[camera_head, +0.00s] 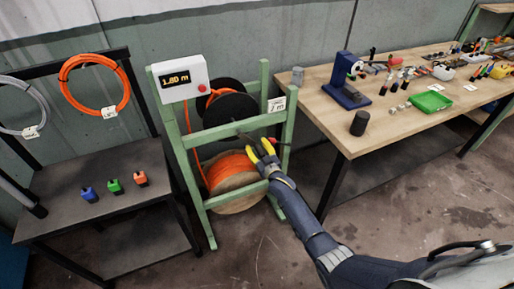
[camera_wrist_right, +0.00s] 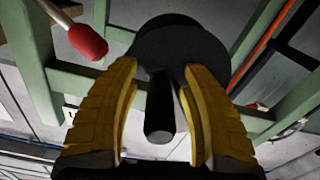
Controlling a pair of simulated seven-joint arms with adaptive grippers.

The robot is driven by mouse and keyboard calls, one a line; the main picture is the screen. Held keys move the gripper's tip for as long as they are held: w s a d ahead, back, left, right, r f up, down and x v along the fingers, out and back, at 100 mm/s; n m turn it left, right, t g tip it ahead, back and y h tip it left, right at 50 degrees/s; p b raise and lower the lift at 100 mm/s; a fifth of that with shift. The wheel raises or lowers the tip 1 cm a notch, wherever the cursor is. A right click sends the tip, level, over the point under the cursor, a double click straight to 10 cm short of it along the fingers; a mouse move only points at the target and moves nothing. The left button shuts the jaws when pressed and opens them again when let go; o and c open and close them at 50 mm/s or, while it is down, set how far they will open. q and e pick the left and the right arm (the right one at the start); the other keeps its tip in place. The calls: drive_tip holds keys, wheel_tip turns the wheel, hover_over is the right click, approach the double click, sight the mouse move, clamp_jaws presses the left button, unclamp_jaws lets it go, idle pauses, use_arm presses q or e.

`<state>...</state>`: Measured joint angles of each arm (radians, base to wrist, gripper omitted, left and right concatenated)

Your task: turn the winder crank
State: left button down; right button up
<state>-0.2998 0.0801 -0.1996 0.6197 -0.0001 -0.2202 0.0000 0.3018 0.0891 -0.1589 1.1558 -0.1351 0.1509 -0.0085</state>
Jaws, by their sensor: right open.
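The winder is a green frame (camera_head: 178,150) with a black drum (camera_head: 228,110) at the top and an orange cable reel (camera_head: 232,172) below. My right gripper (camera_head: 263,153) is at the frame's right side, its yellow fingers apart. In the right wrist view, a dark cylindrical crank handle (camera_wrist_right: 160,118) lies between the open fingers of this gripper (camera_wrist_right: 160,72), with a gap visible on each side. A black round part (camera_wrist_right: 178,45) is behind the handle. The rest of the crank is hard to make out in the head view. My left gripper is not in view.
A display box (camera_head: 181,79) on the frame reads 1.80 m. A red-tipped lever (camera_wrist_right: 88,42) is left of the fingers in the wrist view. A wooden workbench (camera_head: 318,92) with tools stands right; a dark table (camera_head: 75,190) with coloured pieces stands left.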

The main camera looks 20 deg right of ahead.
drive_tip(key=shift+o, duration=0.3)
drive_tip(key=shift+d, duration=0.1)
clamp_jaws()
drive_tip(key=shift+f+m, duration=0.2)
drive_tip(key=shift+m, duration=0.1)
idle(0.5)
drive_tip(key=s+a+m, duration=0.2)
drive_tip(key=a+m, duration=0.9)
drive_tip(key=m, duration=0.2)
drive_tip(key=shift+a+f+m, duration=0.25)
drive_tip(key=shift+a+m, duration=0.05)
drive_tip(key=shift+a, duration=0.1)
idle(0.5)
